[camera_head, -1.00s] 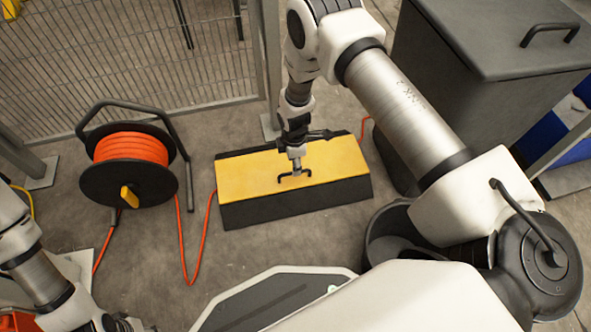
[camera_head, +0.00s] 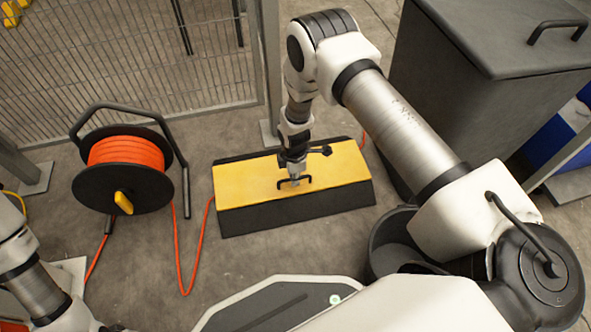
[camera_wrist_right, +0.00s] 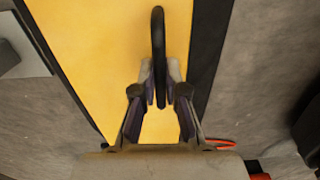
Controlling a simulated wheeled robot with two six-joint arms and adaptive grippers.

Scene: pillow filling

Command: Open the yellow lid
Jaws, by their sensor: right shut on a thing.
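The yellow lid (camera_head: 240,181) lies flat on top of a long dark box (camera_head: 290,212) on the floor, and looks closed. A black bar handle (camera_head: 309,182) stands on the lid near its middle. My right gripper (camera_head: 294,181) points down at the handle. In the right wrist view, the fingers of the right gripper (camera_wrist_right: 160,85) are closed on the black handle (camera_wrist_right: 158,40), one on each side, above the yellow lid (camera_wrist_right: 105,50). My left arm shows at the lower left, but its gripper is not clearly visible.
A reel of orange cable (camera_head: 124,165) stands left of the box, its cord running along the floor. A mesh fence (camera_head: 130,55) is behind. A large dark bin (camera_head: 480,90) stands to the right. Bare floor lies in front of the box.

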